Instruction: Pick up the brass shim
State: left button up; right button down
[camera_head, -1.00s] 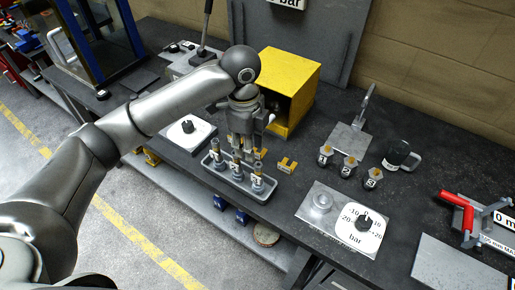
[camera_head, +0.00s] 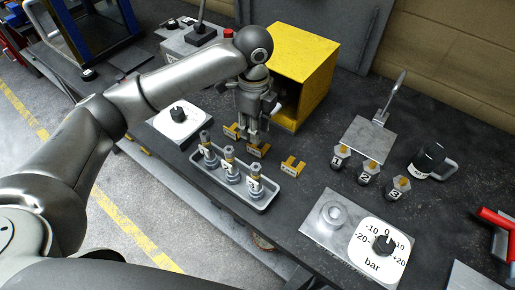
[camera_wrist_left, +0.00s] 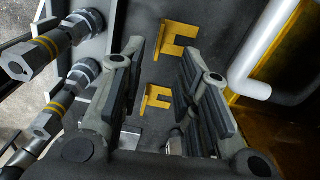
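The left wrist view shows two shims, one farther (camera_wrist_left: 180,39) and one nearer (camera_wrist_left: 157,100). My left gripper (camera_wrist_left: 160,62) points down over them, its fingers apart with nothing held between them. The nearer shim shows between the fingers. My right gripper is not in view.
A grey tray (camera_head: 262,204) with several upright fittings stands just in front of the shims. An open yellow box (camera_head: 303,52) stands close behind. Numbered fittings (camera_head: 368,171), a mug (camera_head: 428,160) and a plate with a bar dial (camera_head: 378,252) are at the right.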

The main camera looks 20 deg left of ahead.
aim_at(254, 147)
pick_arm(q)
jog(key=f, duration=0.3)
jog(key=shift+s+f, duration=0.1)
jog(key=shift+s, duration=0.25)
jog(key=f, duration=0.1)
jog(key=f+p, duration=0.1)
jog(key=f, duration=0.1)
jog(key=f+p, duration=0.1)
jog(key=f, duration=0.1)
jog(key=shift+w+a, duration=0.1)
jog(key=shift+w, duration=0.15)
jog(key=shift+f, duration=0.35)
jog(key=shift+c, duration=0.3)
grip_shut()
